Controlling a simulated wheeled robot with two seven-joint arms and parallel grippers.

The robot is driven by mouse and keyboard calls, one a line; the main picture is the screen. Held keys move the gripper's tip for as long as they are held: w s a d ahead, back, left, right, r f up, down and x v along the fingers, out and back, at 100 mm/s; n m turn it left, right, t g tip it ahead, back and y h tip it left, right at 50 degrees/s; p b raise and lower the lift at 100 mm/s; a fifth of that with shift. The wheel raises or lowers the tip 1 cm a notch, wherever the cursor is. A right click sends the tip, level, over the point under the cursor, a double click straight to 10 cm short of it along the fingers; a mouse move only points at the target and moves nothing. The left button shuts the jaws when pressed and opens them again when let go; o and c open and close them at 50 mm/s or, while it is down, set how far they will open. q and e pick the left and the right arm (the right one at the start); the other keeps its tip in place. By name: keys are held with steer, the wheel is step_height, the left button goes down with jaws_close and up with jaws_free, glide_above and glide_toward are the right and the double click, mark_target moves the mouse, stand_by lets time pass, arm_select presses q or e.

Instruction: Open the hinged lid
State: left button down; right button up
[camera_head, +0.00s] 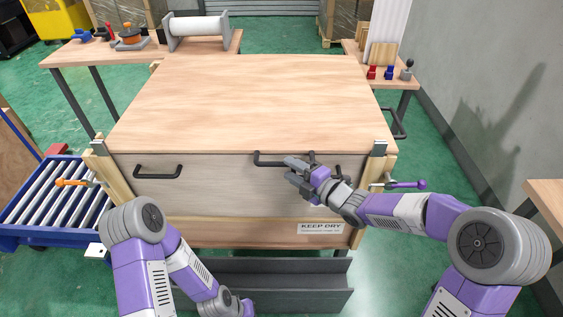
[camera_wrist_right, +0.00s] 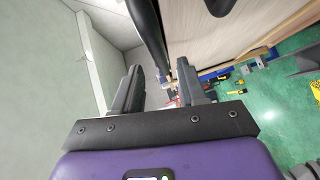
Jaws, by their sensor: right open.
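The lid appears to be the wide wooden top (camera_head: 240,100) of a large crate; it lies flat and closed. A black handle (camera_head: 270,161) sits at the middle of its front edge. My right gripper (camera_head: 290,170) is open in front of this handle, which it partly hides. In the right wrist view the open fingers (camera_wrist_right: 160,88) point toward a dark bar (camera_wrist_right: 148,35), seen between and beyond them; I cannot tell whether they touch it. My left arm is folded low at the left, and its gripper is not visible.
The crate front (camera_head: 225,195) has a left side handle (camera_head: 158,172) and a KEEP DRY label (camera_head: 321,228). An orange lever (camera_head: 72,183) and a purple lever (camera_head: 405,184) stick out at its sides. A roller conveyor (camera_head: 45,205) stands left; a grey wall (camera_head: 480,90) stands right.

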mark_target(285, 166)
steer(key=shift+x, duration=2.35)
steer(key=shift+c, duration=0.3)
jaws_close()
